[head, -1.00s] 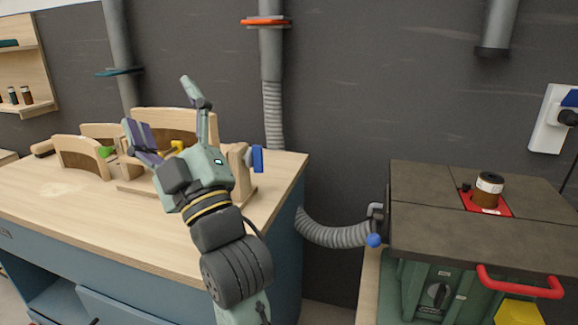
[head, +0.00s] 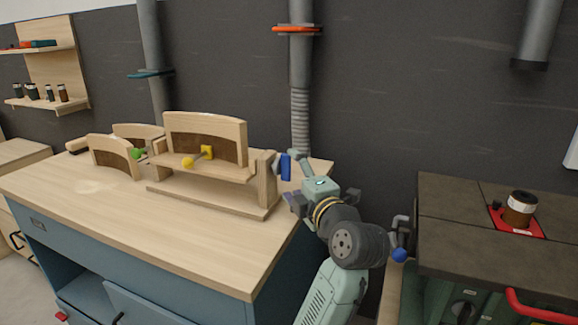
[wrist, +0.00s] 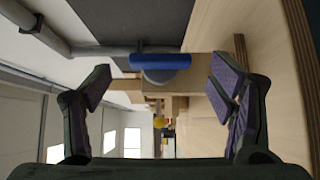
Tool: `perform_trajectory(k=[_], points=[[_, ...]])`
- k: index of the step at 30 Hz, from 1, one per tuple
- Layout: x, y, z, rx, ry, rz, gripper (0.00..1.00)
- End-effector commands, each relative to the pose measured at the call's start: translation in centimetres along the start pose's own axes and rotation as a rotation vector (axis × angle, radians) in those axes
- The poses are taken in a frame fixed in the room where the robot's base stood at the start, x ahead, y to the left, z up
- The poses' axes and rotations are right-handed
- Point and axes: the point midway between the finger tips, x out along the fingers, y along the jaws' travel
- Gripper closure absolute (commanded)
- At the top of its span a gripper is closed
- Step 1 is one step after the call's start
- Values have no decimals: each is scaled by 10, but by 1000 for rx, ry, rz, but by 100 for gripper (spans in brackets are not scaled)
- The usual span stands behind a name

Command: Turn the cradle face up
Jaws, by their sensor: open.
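The wooden cradle (head: 206,136) has a curved board with a dark inner face and sits on a stand with a flat base (head: 215,200) on the workbench. A yellow knob (head: 188,162) and a yellow block (head: 207,152) show on its front. A blue handle (head: 286,166) is at the right end of the stand; it also shows in the wrist view as a blue bar (wrist: 160,62). My gripper (head: 294,182) is open at this right end, close to the handle. In the wrist view the handle lies ahead between the spread fingers (wrist: 160,80), with no contact visible.
Other curved wooden forms (head: 112,156) with a green knob (head: 136,154) stand left of the cradle. The front of the workbench (head: 150,225) is clear. A dark-topped machine (head: 470,240) stands at the right. A grey duct pipe (head: 300,80) rises behind the bench.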

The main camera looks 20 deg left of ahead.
Motion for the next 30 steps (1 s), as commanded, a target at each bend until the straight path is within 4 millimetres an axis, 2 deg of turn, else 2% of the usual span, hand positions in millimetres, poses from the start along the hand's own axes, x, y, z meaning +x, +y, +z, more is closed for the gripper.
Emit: perform_trajectory(k=[1, 6, 17, 30], points=[[9, 2, -2, 1, 3, -2, 23], [27, 1, -1, 1, 1, 0, 23], [34, 0, 0, 0, -1, 1, 23], [33, 0, 0, 0, -1, 0, 51]])
